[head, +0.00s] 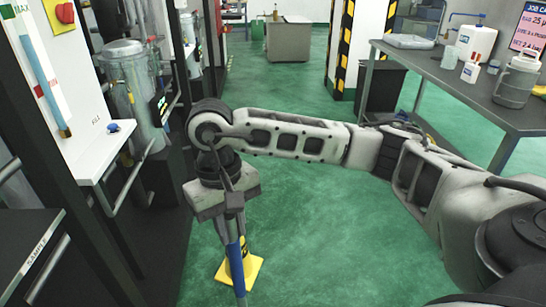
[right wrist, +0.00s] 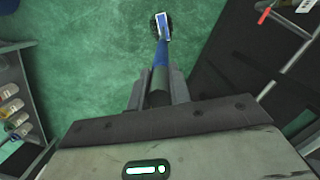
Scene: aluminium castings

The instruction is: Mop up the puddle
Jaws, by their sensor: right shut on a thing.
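My right gripper (head: 234,212) points down over the green floor and is shut on a blue handle (head: 236,266), likely the mop's. In the right wrist view the fingers (right wrist: 160,88) close around this handle (right wrist: 160,54). The handle runs away from the gripper to a dark end piece with a blue and white top (right wrist: 163,24). In the head view the handle's lower end runs out of the picture. I cannot make out a puddle on the floor in either view. My left gripper is not in view.
A yellow floor piece with dark marking (head: 250,267) stands just behind the handle. Dark cabinets and a metal vessel (head: 130,88) line the left. A grey table (head: 440,83) with jugs and bottles stands at right. The green floor (head: 300,215) between is open.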

